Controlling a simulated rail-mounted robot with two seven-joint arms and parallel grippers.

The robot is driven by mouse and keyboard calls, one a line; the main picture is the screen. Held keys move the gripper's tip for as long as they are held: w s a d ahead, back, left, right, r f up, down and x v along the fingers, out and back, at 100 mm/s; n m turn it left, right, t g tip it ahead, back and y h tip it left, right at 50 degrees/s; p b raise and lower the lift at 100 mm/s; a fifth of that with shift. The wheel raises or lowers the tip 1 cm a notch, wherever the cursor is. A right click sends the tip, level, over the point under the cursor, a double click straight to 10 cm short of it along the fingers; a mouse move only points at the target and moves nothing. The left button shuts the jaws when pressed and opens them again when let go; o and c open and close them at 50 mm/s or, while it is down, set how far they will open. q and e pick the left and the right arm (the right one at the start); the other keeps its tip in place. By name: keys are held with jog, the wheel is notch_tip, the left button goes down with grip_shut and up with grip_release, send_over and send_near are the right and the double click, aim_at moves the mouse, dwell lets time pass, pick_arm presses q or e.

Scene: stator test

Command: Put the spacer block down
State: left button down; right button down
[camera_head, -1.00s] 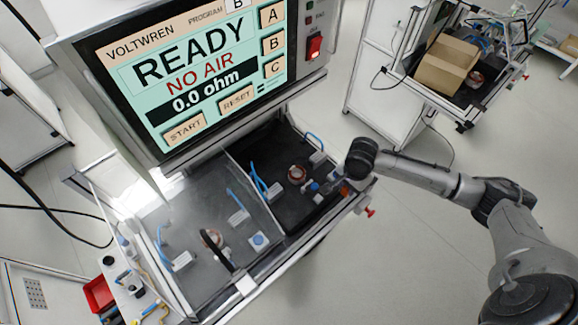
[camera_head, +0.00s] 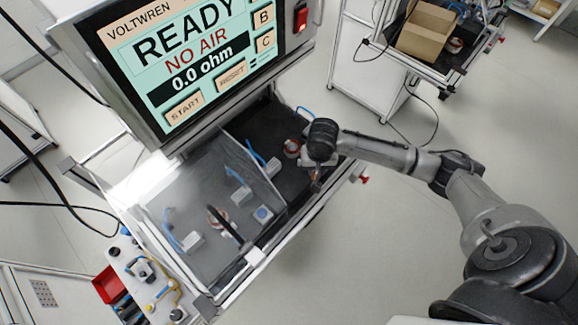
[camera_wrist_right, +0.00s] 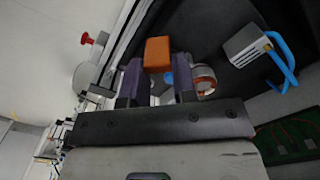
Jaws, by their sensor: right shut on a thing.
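The spacer block appears to be the orange block (camera_wrist_right: 157,53) in the right wrist view. My right gripper (camera_wrist_right: 157,78) is shut on it, with one dark purple finger on each side. In the head view the right gripper (camera_head: 316,172) is over the right part of the test bench, beside a copper-coloured ring part (camera_head: 291,148). The wrist hides much of the gripper there, and the block is too small to make out clearly. I cannot tell whether the block touches the surface below. The ring part (camera_wrist_right: 204,79) also shows just right of the fingers in the wrist view.
A grey connector block with a blue hose (camera_wrist_right: 247,46) stands right of the ring. A clear panel (camera_head: 262,172) divides the bench. The left bay holds another ring (camera_head: 217,219) and a blue-topped block (camera_head: 263,214). The screen (camera_head: 195,60) overhangs the back and reads NO AIR.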

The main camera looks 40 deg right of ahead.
jog(key=w+a+f, duration=0.1)
jog(key=w, duration=0.1)
jog(key=w+a+f, duration=0.3)
jog(key=w, duration=0.1)
jog(key=shift+w+a+f, duration=0.15)
jog(key=shift+w+f, duration=0.15)
jog(key=shift+f, duration=2.05)
jog(key=shift+f, duration=0.1)
jog(key=c, duration=0.9)
grip_release()
notch_tip(320, 180, up, 12)
jog(key=shift+r, duration=0.15)
